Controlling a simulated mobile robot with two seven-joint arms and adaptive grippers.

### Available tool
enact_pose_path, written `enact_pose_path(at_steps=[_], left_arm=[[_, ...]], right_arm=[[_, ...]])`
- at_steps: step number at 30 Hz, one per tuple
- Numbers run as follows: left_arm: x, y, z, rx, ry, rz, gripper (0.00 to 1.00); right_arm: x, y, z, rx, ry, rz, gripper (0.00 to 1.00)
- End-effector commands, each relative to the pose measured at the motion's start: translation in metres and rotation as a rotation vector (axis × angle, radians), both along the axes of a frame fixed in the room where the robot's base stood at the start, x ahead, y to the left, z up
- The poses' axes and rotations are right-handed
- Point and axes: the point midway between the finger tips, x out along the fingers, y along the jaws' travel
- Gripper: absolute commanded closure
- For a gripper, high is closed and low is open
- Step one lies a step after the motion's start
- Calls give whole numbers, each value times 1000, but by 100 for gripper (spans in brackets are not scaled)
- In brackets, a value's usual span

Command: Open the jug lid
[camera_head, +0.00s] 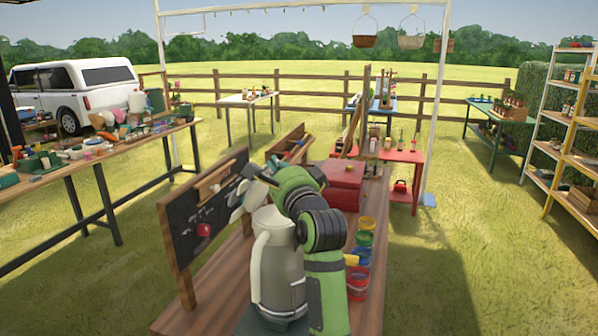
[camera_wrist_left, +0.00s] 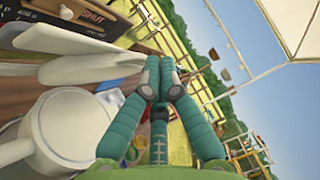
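The pale grey jug (camera_head: 278,268) stands upright on the wooden table, with its handle on its left side. My left arm bends over and beside it, hiding part of its right side and top. In the left wrist view the jug's pale round top (camera_wrist_left: 72,128) is at lower left, beside my left gripper (camera_wrist_left: 160,80). The teal fingers come together at their tips, with nothing visible between them. In the head view the left gripper (camera_head: 256,172) is small, above the jug near the blackboard. My right gripper is not in view.
A blackboard (camera_head: 205,215) stands along the table's left edge, with white paddle-shaped things (camera_head: 239,200) between it and the jug. A red box (camera_head: 343,184) sits behind my arm. Coloured cans (camera_head: 358,284) line the right side.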

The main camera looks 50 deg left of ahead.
Motion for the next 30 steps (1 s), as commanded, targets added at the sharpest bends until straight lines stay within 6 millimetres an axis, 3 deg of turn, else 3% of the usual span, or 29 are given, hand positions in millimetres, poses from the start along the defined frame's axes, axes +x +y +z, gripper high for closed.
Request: enact_pose_path(at_steps=[3,12,30], left_arm=[[-6,22,4,-107,-46,3,100],[-21,55,8,-325,-157,-1,100],[-34,80,7,-513,-244,0,100]], right_arm=[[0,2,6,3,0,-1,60],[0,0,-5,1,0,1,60],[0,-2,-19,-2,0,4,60]])
